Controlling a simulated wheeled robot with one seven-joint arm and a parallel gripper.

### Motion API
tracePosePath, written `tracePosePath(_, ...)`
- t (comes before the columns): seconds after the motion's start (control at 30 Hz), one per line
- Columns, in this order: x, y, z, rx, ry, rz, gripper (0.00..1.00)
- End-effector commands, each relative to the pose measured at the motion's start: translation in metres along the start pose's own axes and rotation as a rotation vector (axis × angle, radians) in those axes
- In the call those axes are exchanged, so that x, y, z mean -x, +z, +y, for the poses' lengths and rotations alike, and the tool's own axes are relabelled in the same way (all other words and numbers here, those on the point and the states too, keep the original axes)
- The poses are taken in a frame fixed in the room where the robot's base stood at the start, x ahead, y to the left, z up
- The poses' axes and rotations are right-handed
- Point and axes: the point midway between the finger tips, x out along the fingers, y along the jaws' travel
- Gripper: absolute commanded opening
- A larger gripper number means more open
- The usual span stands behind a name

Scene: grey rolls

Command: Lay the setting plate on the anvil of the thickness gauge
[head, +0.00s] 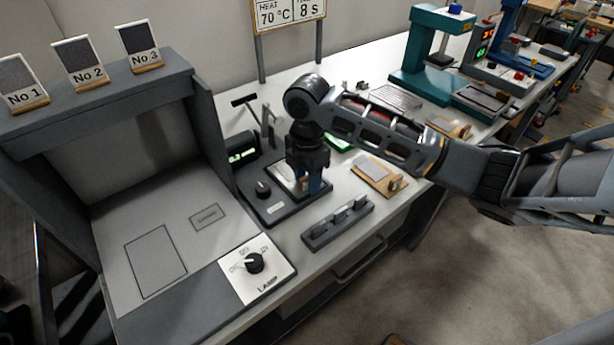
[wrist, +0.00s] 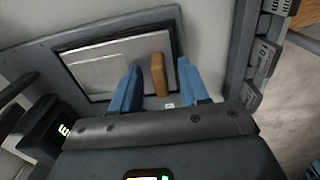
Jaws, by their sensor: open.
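A flat pale metal plate (wrist: 115,68) with an upright tan grip (wrist: 158,74) lies on a dark-framed bed in the wrist view; I take it for the setting plate but cannot be sure. In the head view it shows as a pale patch (head: 282,174), partly hidden by my gripper. My gripper (head: 307,186) points down over it. In the wrist view its blue fingers (wrist: 163,86) are open, one on each side of the tan grip, with gaps. Contact cannot be told. I cannot tell for certain which device is the thickness gauge.
The dark base (head: 270,208) under the plate has a knob. A box with a green display (head: 240,150) stands behind it. A grey rack (head: 337,224) lies in front. A wooden board (head: 377,175) is to the right. A grey lamp booth (head: 185,255) fills the left.

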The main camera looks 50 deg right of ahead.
Motion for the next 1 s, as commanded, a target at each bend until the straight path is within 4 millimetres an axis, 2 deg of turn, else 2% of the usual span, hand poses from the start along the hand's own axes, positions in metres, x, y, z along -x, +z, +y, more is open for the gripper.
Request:
tracePosePath(0.17,0.004,0.0,0.0,0.0,0.001,0.0,0.45)
tracePosePath(0.27,0.013,0.0,0.001,0.001,0.004,0.0,0.45)
tracePosePath(0.73,0.104,0.0,0.0,0.002,0.002,-0.002,0.45)
tracePosePath(0.83,0.115,0.001,0.001,0.002,0.002,-0.003,0.45)
tracePosePath(1.0,0.122,0.0,0.0,0.001,0.001,-0.001,0.45)
